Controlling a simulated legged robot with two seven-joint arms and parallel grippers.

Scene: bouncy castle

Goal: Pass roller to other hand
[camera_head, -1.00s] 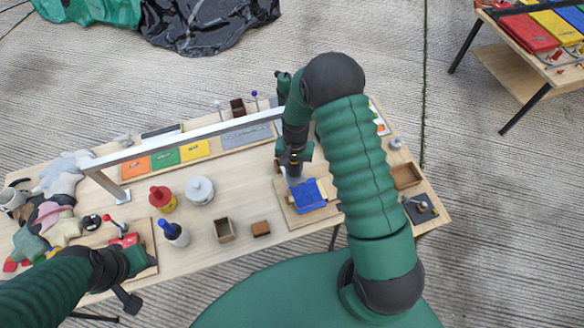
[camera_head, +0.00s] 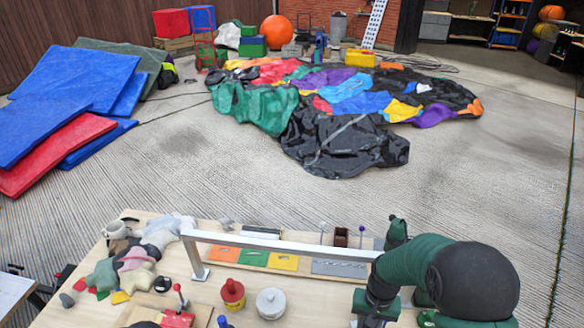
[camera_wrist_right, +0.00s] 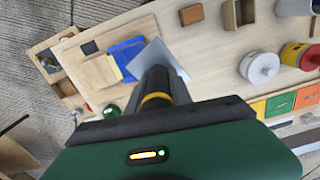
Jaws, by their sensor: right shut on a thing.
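My right gripper (camera_wrist_right: 160,82) shows in the right wrist view, shut on a dark handle-like thing with a yellow band, which I take to be the roller (camera_wrist_right: 157,99). Its far end is hidden by the fingers, and it is held over the table near a blue piece (camera_wrist_right: 127,50). In the head view the right arm comes in at the lower right, and its fingers are cut off by the bottom edge.
A metal frame bar (camera_head: 280,243) spans the wooden table (camera_head: 255,318). Coloured plates (camera_head: 253,258) lie behind the bar. A deflated castle (camera_head: 340,120) lies on the floor beyond.

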